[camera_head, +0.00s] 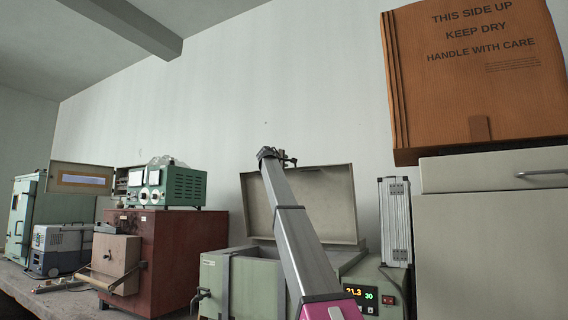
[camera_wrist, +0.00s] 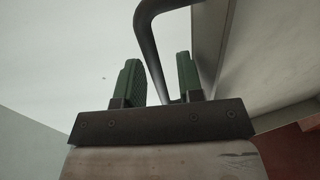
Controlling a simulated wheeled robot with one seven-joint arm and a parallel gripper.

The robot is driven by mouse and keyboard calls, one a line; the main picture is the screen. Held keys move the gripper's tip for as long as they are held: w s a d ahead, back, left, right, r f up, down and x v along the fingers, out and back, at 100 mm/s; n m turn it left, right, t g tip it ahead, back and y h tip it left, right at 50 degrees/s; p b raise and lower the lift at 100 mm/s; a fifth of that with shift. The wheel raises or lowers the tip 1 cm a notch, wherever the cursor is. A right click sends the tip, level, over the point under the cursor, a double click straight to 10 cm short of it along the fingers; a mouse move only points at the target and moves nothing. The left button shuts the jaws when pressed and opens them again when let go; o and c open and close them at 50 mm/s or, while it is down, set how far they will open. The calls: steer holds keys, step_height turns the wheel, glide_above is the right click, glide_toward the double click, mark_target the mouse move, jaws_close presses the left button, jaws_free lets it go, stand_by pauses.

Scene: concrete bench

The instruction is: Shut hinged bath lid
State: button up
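The green bath (camera_head: 215,280) stands on the bench with its display panel at the right. Its beige hinged lid (camera_head: 330,200) stands raised, roughly upright, at the back of the bath. My gripper (camera_head: 278,158) is at the lid's upper edge, towards its left end. In the wrist view my gripper (camera_wrist: 158,78) has two green fingers standing apart. A dark bent bar, seemingly the lid's handle (camera_wrist: 150,45), runs down between the fingers in that view. I cannot tell whether it touches them. The lid (camera_wrist: 285,50) fills the right side there. My arm hides part of the bath.
A dark red furnace (camera_head: 177,250) with green instruments (camera_head: 180,187) on top stands left of the bath. A silver case (camera_head: 395,222) stands upright at its right. A grey cabinet (camera_head: 490,250) bearing an orange-brown box (camera_head: 465,90) is farther right.

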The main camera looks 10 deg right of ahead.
jaws_close()
steer(key=shift+s, duration=0.1)
steer(key=s+a+f+t+h, duration=0.1)
steer(key=s+a+f+t, duration=0.1)
steer(key=s+a+f, duration=0.55)
steer(key=s+a+f+t+h, duration=0.2)
steer(key=s+a+f, duration=0.3)
steer(key=s+f, duration=0.4)
steer(key=s+a+f, duration=0.1)
steer(key=s+f, duration=0.1)
steer(key=f, duration=0.6)
steer(key=s+a+f+t+h, duration=0.1)
steer(key=s+a+f, duration=0.1)
steer(key=f, duration=0.7)
steer(key=s+a+f+t, duration=0.1)
steer(key=s+f, duration=0.2)
steer(key=f, duration=0.6)
steer(key=shift+a+h, duration=0.3)
steer(key=shift+a, duration=0.05)
